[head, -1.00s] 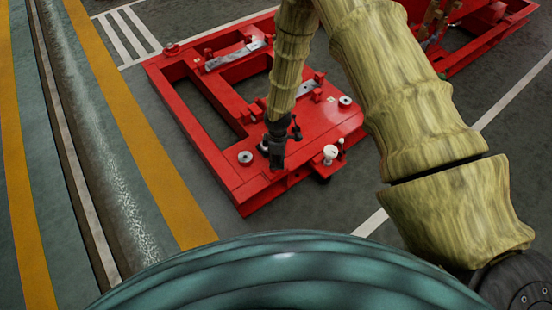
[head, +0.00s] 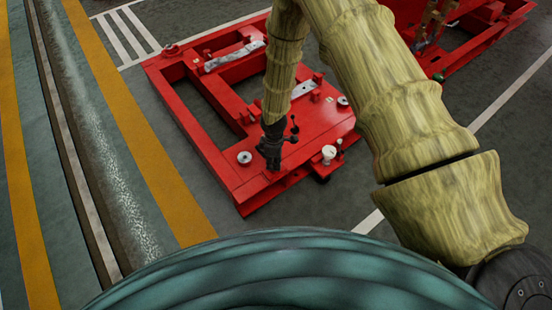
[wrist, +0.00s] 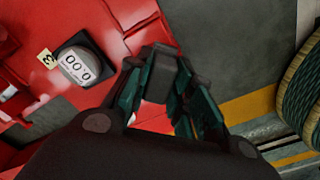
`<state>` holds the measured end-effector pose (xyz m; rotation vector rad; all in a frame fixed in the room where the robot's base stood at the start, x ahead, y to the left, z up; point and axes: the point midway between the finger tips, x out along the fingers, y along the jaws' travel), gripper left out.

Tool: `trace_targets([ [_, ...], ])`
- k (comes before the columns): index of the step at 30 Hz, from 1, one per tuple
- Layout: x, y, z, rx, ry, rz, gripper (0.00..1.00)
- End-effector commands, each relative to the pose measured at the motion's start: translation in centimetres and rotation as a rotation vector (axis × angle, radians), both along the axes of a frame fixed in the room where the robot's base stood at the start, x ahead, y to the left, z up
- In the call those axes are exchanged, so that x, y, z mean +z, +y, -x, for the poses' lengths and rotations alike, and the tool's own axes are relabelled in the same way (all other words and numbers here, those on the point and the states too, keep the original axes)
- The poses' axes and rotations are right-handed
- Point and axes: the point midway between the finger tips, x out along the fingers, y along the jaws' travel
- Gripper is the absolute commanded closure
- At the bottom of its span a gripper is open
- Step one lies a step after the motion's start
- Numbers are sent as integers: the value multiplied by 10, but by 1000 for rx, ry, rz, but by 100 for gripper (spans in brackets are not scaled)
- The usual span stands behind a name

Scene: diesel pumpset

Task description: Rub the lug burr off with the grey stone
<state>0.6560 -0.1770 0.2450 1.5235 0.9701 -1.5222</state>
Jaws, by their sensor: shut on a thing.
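My gripper (head: 270,158) is low over the near end of the red skid frame (head: 225,180), pointing down. I cannot make out the lug burr in either view; the gripper hides part of the red deck. I cannot tell whether the stone touches the frame.
A white round fitting (head: 245,157) is left of my gripper and a white knob (head: 329,152) right of it. A black-framed counter (wrist: 76,66) with a yellow tag (wrist: 46,60) shows in the wrist view. A yellow floor stripe (head: 150,150) borders the clear grey floor at left.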

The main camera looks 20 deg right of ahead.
Motion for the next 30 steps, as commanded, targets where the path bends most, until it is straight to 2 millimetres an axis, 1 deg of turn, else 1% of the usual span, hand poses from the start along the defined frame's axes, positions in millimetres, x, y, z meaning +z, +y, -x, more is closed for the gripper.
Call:
trace_targets([
  [15, -3, 12, 5, 1, 1, 0, 96],
  [25, -1, 12, 5, 0, 1, 0, 96],
  [30, 1, 8, 3, -1, 1, 0, 96],
])
